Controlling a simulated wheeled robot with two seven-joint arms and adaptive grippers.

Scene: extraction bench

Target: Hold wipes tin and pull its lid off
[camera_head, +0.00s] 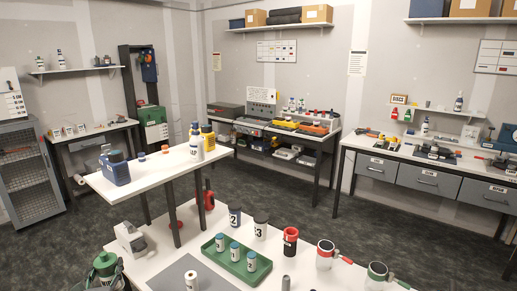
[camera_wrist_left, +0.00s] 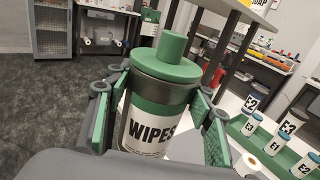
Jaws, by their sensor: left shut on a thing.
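The wipes tin (camera_wrist_left: 150,125) stands between the fingers of my left gripper (camera_wrist_left: 158,108) in the left wrist view, with a green band and a white label reading WIPES. Its green lid (camera_wrist_left: 168,66) with a tall round knob sits on top of the tin. The green-padded fingers press on both sides of the tin below the lid. In the head view the tin's green lid (camera_head: 105,261) shows at the lower left, with my left gripper (camera_head: 106,279) around the tin. The tin's base is hidden. My right gripper is in neither view.
A green tray (camera_head: 236,264) with several small labelled tins lies on the white front table (camera_head: 135,268). Dark-lidded canisters (camera_head: 261,226), a red-and-black cup (camera_head: 290,242) and clamped jars (camera_head: 325,255) stand beyond and right of it. A white dispenser (camera_head: 129,238) stands close behind the wipes tin.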

